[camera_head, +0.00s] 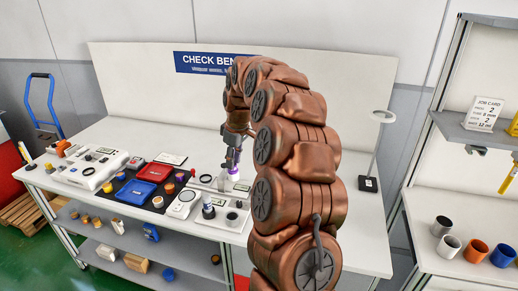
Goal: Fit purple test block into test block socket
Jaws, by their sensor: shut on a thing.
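My gripper (232,165) points down over the check bench and is shut on the purple test block (234,174). Only a small purple part shows below the fingers. The block is at or just above a light fixture plate (205,180) on the bench. I cannot tell which opening there is the test block socket, or whether the block is in it, above it or touching it. My copper-coloured arm hides the bench to the right of the gripper.
A dark mat with a red tray (154,172) and a blue tray (136,191) lies left of the gripper. A blue-and-white cylinder (208,208) and a dark round part (232,217) stand in front. A lamp stand (368,184) is at right. The back panel (130,75) rises behind.

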